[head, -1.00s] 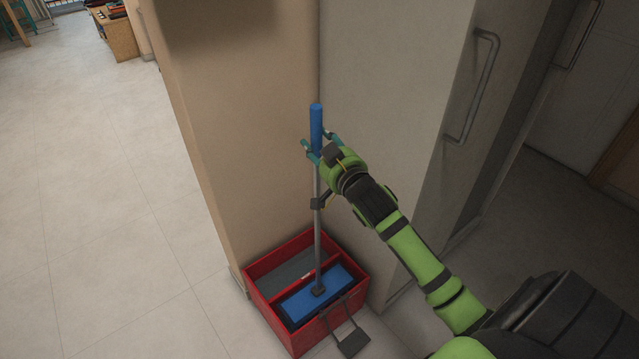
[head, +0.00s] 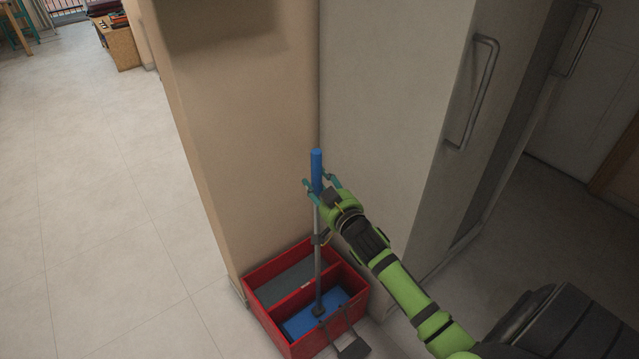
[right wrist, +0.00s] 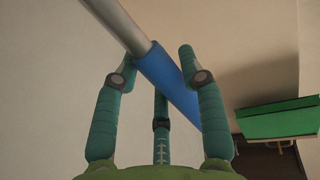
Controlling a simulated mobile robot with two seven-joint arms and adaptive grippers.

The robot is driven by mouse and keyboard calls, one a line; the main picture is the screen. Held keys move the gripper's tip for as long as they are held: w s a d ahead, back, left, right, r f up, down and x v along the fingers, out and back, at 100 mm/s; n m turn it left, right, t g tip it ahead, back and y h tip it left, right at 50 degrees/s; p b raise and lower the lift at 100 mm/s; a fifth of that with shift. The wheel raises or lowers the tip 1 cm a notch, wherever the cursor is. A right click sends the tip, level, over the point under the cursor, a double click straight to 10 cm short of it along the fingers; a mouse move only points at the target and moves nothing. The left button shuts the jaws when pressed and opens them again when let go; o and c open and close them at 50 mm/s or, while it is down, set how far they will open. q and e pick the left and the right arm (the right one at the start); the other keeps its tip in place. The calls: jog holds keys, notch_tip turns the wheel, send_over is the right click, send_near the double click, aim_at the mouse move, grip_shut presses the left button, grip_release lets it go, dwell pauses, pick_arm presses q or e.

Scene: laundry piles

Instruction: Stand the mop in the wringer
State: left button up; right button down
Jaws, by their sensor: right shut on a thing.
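The mop stands upright, with a blue grip (head: 317,166), a grey pole (head: 318,265) and a flat blue head (head: 299,324). The head is down inside the front compartment of a red two-part bucket (head: 283,335), on the side with the dark pedal (head: 353,347). Whether the head touches the bottom is hidden. My right gripper (head: 320,184) is shut on the mop's blue grip, near its lower end. The right wrist view shows its fingers (right wrist: 158,75) around the grip. My left gripper is not in view.
The bucket stands close against a beige wall (head: 225,130) and a grey cabinet (head: 390,120) with a bar handle (head: 478,95). The tiled floor (head: 100,220) on the left is clear. A green object (right wrist: 280,122) shows in the right wrist view.

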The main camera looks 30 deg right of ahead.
jog(key=c, duration=1.1)
grip_release()
jog(key=shift+f, duration=0.15)
jog(key=o, duration=0.4)
jog(key=shift+c, duration=0.2)
jog(key=s+a+r, duration=0.1)
jog(key=s, duration=1.1)
jog(key=shift+a, duration=0.3)
